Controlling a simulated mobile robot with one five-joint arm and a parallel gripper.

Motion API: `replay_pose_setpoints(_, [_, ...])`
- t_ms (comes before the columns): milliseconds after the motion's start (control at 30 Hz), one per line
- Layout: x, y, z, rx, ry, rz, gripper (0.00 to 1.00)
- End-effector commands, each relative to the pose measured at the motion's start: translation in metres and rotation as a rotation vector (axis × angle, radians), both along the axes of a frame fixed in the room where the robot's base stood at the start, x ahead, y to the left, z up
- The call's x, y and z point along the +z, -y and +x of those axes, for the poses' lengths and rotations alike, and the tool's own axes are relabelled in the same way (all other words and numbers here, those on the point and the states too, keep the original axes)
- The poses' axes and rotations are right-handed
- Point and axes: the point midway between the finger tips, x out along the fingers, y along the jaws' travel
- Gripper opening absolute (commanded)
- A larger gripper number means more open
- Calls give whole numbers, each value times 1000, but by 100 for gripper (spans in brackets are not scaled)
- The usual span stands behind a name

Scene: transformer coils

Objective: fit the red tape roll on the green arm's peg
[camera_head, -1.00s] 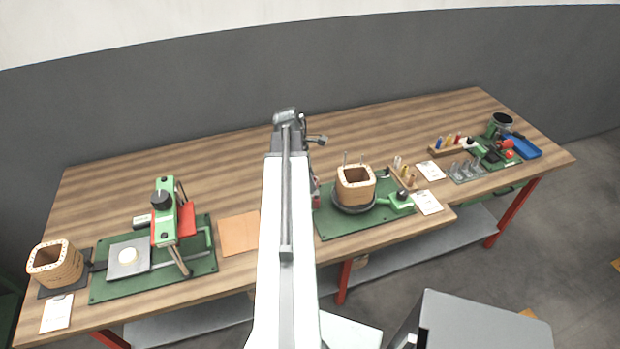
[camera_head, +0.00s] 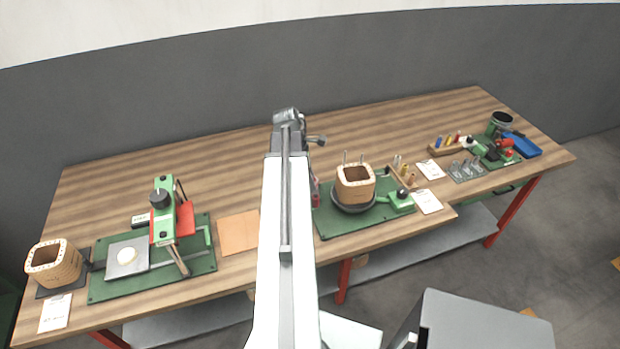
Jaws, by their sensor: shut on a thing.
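My arm rises through the middle of the view, and its grey far end (camera_head: 287,118) is over the workbench. The jaws of my gripper are hidden behind the arm. A small red piece (camera_head: 315,190) shows at the arm's right edge, mostly covered; I cannot tell whether it is the red tape roll. A green arm (camera_head: 164,212) with a black knob stands over the left green baseplate (camera_head: 100,290), with a red part beside it. Its peg cannot be made out.
A wooden coil former (camera_head: 355,182) stands on a dark round base on the middle green plate. Another former (camera_head: 54,264) is at the far left. An orange sheet (camera_head: 238,232) lies left of my arm. Pegs, a blue tray (camera_head: 524,147) and small tools crowd the right end. The bench's back is clear.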

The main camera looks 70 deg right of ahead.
Motion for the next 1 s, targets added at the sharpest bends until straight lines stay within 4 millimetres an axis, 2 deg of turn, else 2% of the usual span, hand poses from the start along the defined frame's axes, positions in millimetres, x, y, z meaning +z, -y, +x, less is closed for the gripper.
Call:
replay_pose_setpoints(500, [-12,0,0,1,0,0,0])
replay_pose_setpoints(1000, [-16,0,1,2,0,0,0])
